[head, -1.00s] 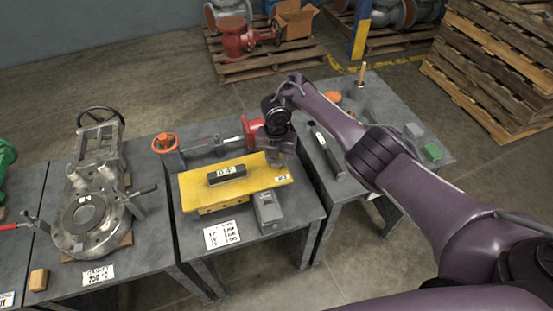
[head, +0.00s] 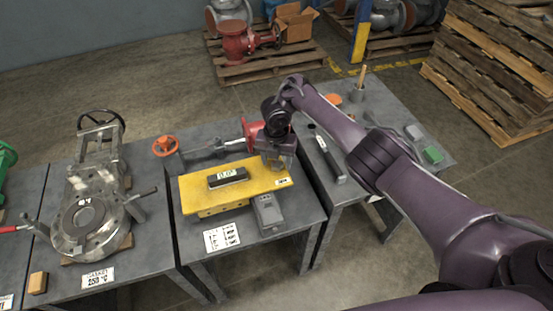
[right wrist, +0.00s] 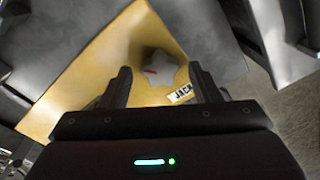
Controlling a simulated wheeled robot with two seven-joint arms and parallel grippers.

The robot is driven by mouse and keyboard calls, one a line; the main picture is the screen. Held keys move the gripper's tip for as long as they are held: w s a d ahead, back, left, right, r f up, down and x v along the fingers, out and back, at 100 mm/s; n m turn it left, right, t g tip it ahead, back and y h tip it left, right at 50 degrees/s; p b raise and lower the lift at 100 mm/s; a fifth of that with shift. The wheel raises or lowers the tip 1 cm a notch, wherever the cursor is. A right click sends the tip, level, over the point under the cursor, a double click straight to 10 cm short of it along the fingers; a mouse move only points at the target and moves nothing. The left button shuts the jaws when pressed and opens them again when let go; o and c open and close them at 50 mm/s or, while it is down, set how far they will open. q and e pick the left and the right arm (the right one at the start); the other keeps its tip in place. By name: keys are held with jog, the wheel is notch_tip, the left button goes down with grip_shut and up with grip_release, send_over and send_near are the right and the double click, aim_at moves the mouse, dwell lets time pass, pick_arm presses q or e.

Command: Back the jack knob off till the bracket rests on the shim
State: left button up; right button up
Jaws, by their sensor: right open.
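The yellow bracket (head: 210,197) lies on the middle table, and its plate also fills the middle of the right wrist view (right wrist: 92,72). The pale star-shaped jack knob (right wrist: 160,66) with a red mark stands on the bracket, beside a JACK label (right wrist: 181,94). My right gripper (head: 280,164) is over the bracket's right end. In the right wrist view its open fingers (right wrist: 163,88) point toward the knob, one to each side, with no visible contact. The knob is hidden by the gripper in the head view. I cannot make out the shim. My left gripper is not in view.
A black block (head: 227,181) with a white label sits on the bracket. A grey box (head: 268,213) stands at its front right. A red vise-like part (head: 252,132) is behind. A flanged valve (head: 90,215) is on the left table. Tools lie on the right table (head: 350,190).

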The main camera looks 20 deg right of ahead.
aim_at(276, 164)
jog(key=shift+r, duration=0.5)
notch_tip(276, 164, up, 6)
jog(key=p, duration=0.3)
jog(key=shift+r+p, duration=0.45)
jog(key=shift+p, duration=0.2)
jog(key=shift+f, duration=0.1)
